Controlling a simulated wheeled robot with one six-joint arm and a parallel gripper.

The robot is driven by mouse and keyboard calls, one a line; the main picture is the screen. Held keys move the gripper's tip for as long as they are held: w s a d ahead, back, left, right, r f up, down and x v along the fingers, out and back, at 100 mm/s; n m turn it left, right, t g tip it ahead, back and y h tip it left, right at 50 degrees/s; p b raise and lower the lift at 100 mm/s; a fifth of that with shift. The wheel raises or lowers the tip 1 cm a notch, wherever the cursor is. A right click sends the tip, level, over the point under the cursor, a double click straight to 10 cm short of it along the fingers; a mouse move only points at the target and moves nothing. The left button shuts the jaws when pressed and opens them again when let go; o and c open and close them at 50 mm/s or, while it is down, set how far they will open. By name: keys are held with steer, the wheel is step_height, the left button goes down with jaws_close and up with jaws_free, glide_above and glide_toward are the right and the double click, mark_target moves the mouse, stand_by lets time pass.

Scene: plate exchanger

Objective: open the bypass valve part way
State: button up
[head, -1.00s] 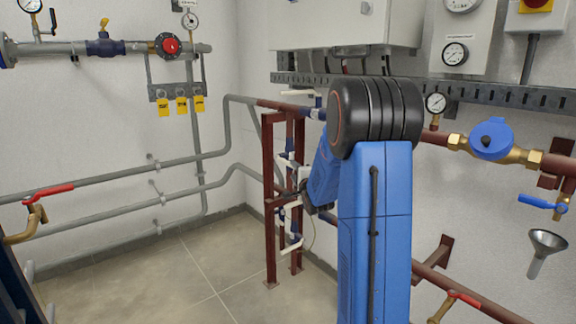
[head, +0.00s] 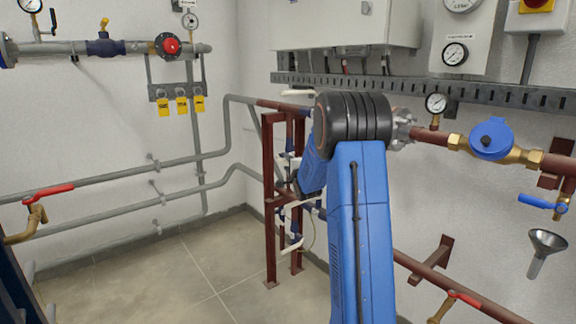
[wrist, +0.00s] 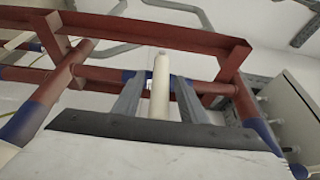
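In the wrist view a cream-white lever handle (wrist: 160,88) points up between the two grey fingers of my gripper (wrist: 159,97). The fingers stand apart, with a narrow gap showing on each side of the handle. The handle's lower end is hidden behind my gripper's body. In the head view several white levers are on the brown pipe stand, one at the top (head: 297,92) and one low down (head: 291,246). My gripper is small and partly hidden by my blue arm there. I see no readable label marking the bypass valve.
The brown steel stand (head: 269,205) and its pipes surround my gripper closely. A brown pipe (head: 430,277) runs along the right wall. A red-handled valve (head: 48,192) is at the left. The tiled floor (head: 170,280) left of the stand is clear.

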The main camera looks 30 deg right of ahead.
jaws_close()
steer(key=shift+f, duration=0.1)
steer(key=shift+w+f+m+t+h, duration=0.1)
steer(key=shift+f+m+t+h, duration=0.45)
steer(key=shift+f+t, duration=0.45)
jaws_free()
steer(key=v, duration=1.7)
steer(key=shift+s, duration=0.25)
